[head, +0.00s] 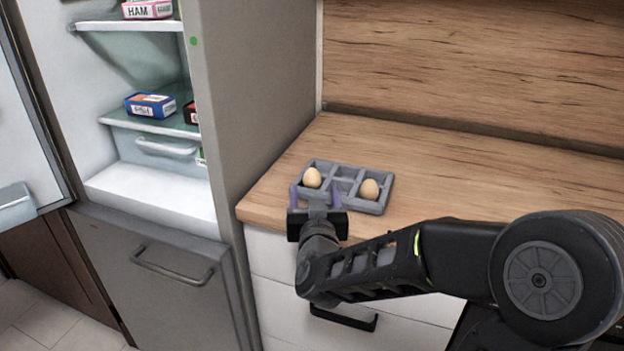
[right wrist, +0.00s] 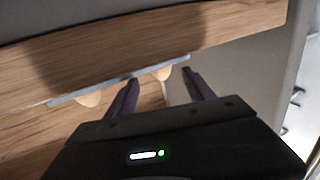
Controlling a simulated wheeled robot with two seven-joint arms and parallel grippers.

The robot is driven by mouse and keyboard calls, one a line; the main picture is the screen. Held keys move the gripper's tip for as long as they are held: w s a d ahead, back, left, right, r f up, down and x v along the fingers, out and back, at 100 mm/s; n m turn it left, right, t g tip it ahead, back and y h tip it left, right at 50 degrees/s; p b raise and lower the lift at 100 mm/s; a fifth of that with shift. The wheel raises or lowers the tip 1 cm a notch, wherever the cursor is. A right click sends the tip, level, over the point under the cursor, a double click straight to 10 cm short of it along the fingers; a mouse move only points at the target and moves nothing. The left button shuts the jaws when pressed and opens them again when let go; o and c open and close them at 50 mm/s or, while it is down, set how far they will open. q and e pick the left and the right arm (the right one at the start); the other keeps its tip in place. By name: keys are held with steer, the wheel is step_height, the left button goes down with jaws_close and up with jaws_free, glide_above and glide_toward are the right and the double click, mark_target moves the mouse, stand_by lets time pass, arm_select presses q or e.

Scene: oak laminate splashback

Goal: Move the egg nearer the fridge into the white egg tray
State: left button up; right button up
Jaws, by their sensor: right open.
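A grey compartment tray (head: 343,176) lies on the wooden counter and holds two pale eggs. The egg nearer the fridge (head: 312,177) sits in its left end; the other egg (head: 369,189) sits in its right end. My right gripper (head: 314,191) is open at the tray's near left side, its purple fingers to either side of the nearer egg as seen from the head. In the right wrist view that egg (right wrist: 162,73) shows between the fingertips, apparently just beyond them; contact cannot be told. I see no tray that is clearly white. My left gripper is out of view.
The open fridge (head: 205,110) stands left of the counter, with boxes (head: 150,105) on its shelves and its door (head: 25,130) swung open at far left. The wooden splashback (head: 480,70) rises behind. The counter (head: 500,180) right of the tray is clear.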

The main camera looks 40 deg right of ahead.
mark_target(313, 180)
steer(key=x, duration=0.4)
steer(key=shift+w+d, duration=0.15)
steer(key=shift+w, duration=0.2)
jaws_close()
stand_by(0.8)
